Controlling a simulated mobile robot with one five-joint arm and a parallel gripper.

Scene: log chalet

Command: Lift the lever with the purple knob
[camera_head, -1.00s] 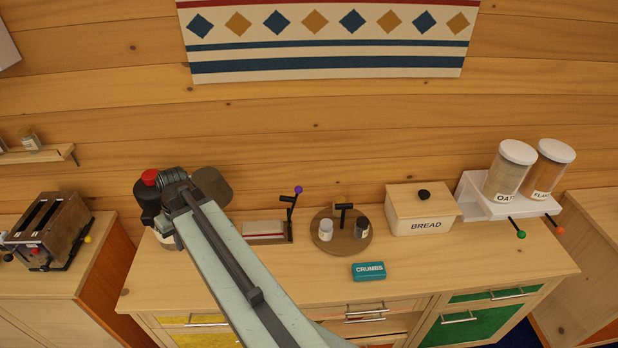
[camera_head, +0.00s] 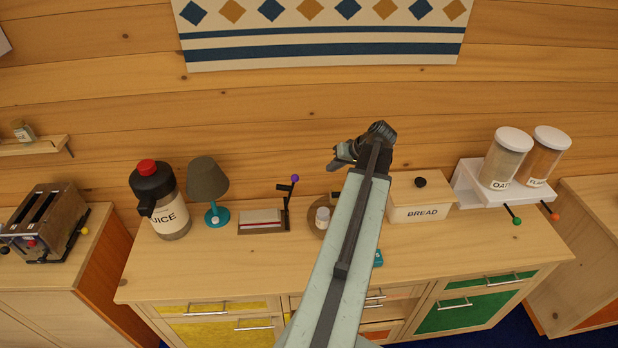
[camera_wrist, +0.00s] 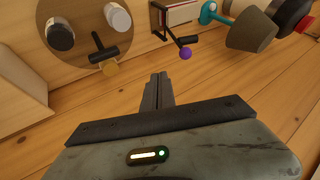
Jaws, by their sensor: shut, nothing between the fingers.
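The purple knob (camera_head: 295,179) tops a dark lever (camera_head: 287,200) on a small base with a pale, red-striped block, at the back of the counter. In the wrist view the purple knob (camera_wrist: 185,53) and its dark arm (camera_wrist: 165,24) are just beyond and to the right of my fingertips. My gripper (camera_head: 338,160) is in the air, right of the knob and apart from it in the head view. In the wrist view my gripper (camera_wrist: 158,76) has its fingers together with nothing between them.
A teal lamp (camera_head: 208,182) and juice jug (camera_head: 160,205) stand left of the lever. A round tray (camera_wrist: 75,64) with two small jars and a black T-shaped handle is on its other side. The bread box (camera_head: 420,200) and canister shelf (camera_head: 512,194) are farther right.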

